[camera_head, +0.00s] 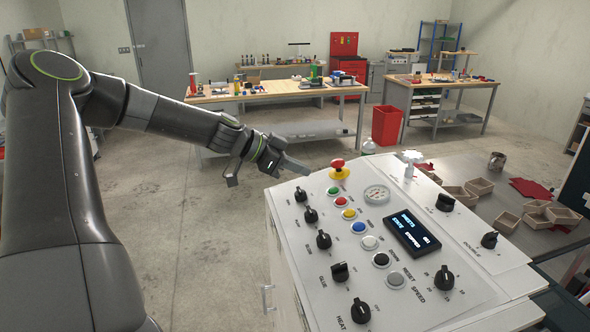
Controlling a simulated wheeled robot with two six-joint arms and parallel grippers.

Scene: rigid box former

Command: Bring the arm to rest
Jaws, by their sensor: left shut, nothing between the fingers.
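My left arm (175,114) comes in from the left and reaches toward the box former's control panel. My left gripper (304,167) is shut and empty. It shows just left of the red emergency-stop button (338,163) on its yellow base, above the panel's far left corner; I see a gap to the button. The control panel (300,262) carries several black knobs, coloured push buttons, a round gauge (376,194) and a lit display (412,232) that seems to read stopped. My right gripper is not in view.
A red bin (387,126) stands behind. Wooden workbenches (270,90) with tools are farther back. The floor (200,240) left of the panel is clear.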

